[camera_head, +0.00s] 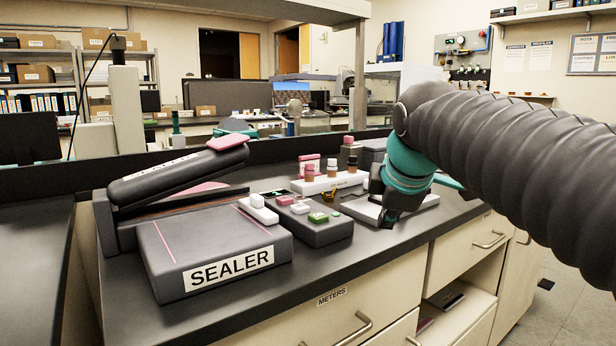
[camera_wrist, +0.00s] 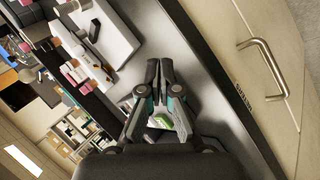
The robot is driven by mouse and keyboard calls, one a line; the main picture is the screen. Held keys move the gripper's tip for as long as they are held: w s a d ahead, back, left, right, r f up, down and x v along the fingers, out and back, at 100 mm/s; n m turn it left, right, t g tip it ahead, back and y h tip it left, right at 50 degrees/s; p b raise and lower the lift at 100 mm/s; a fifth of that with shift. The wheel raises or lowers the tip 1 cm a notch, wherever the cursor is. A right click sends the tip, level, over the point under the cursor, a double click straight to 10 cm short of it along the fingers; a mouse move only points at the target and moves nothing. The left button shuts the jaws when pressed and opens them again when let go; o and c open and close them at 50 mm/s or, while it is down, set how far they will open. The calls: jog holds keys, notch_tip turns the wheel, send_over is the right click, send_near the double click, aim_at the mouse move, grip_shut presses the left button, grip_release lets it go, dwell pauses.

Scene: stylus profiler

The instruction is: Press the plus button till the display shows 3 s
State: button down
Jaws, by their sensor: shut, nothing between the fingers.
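The heat sealer (camera_head: 205,262) stands at the left of the bench, its long dark arm (camera_head: 175,175) raised at a slant. To its right is a dark box (camera_head: 318,236) with small raised pieces on top: a green one (camera_head: 318,217), a white one (camera_head: 300,208) and a reddish one (camera_head: 285,200). I cannot read a plus mark or display number. My gripper (camera_head: 387,218) is shut and empty, right of the box and apart from it, over the bench. In the wrist view the shut fingertips (camera_wrist: 160,68) point away, and a green and white patch (camera_wrist: 160,120) shows partly hidden behind the fingers.
A pale flat tray (camera_head: 425,203) lies beside and behind my gripper. Drawers with a handle (camera_head: 352,328) are below the bench's front edge.

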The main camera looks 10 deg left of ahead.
jog(key=s+d+f+m+g+h, duration=0.1)
jog(key=s+d+f+m, duration=0.7)
jog(key=s+f, duration=0.3)
jog(key=s+d+f+m, duration=0.8)
jog(key=s+f+m, duration=0.2)
jog(key=s+f, duration=0.1)
jog(key=shift+f+m+g+h, duration=0.4)
jog(key=shift+f, duration=0.35)
